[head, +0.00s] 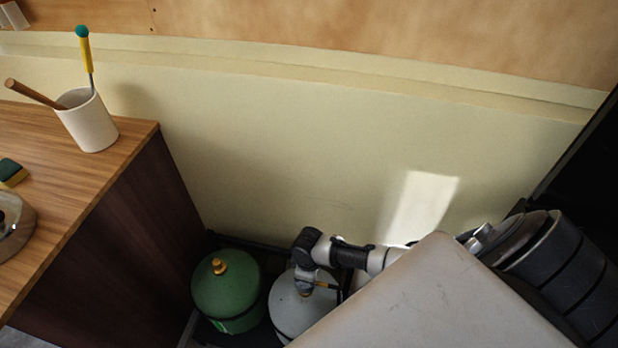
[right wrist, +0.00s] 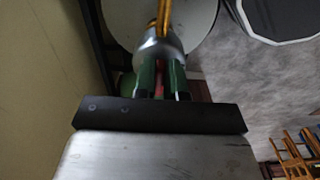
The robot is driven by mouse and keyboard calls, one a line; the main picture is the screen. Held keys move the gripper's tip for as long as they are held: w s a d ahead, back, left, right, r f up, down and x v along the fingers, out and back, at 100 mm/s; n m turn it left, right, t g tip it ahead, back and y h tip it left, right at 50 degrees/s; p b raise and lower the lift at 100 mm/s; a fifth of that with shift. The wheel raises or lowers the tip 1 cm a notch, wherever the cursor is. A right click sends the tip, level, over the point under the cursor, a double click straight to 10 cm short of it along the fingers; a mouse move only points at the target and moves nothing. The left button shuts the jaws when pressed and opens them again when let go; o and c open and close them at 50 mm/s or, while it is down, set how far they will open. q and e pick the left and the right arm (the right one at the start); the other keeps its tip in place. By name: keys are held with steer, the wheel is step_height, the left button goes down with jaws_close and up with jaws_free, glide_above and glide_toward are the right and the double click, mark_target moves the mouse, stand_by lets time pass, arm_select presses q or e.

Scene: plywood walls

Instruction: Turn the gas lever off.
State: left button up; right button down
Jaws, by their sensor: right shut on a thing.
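A grey gas cylinder (head: 295,312) stands on the floor beside a green one. Its pale round top (right wrist: 203,22) also shows in the right wrist view, with a silver valve fitting (right wrist: 158,48) and a brass pipe (right wrist: 163,14). My right gripper (head: 304,286) reaches down onto the cylinder's top. In the right wrist view, its two fingers (right wrist: 161,78) are shut on the gas lever, of which only a narrow red strip (right wrist: 160,72) shows between them. The lever's angle is mostly hidden by the fingers. My left gripper is in neither view.
The green cylinder (head: 228,292) with a brass top stands just left of the grey one. A wooden counter (head: 110,190) at the left holds a white cup (head: 88,122) with utensils. The pale wall (head: 300,150) stands close behind the cylinders.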

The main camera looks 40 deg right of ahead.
steer(key=c, duration=1.2)
jaws_free()
step_height(320, 180, up, 11)
steer(key=shift+f+p, duration=0.1)
steer(key=shift+p, duration=0.7)
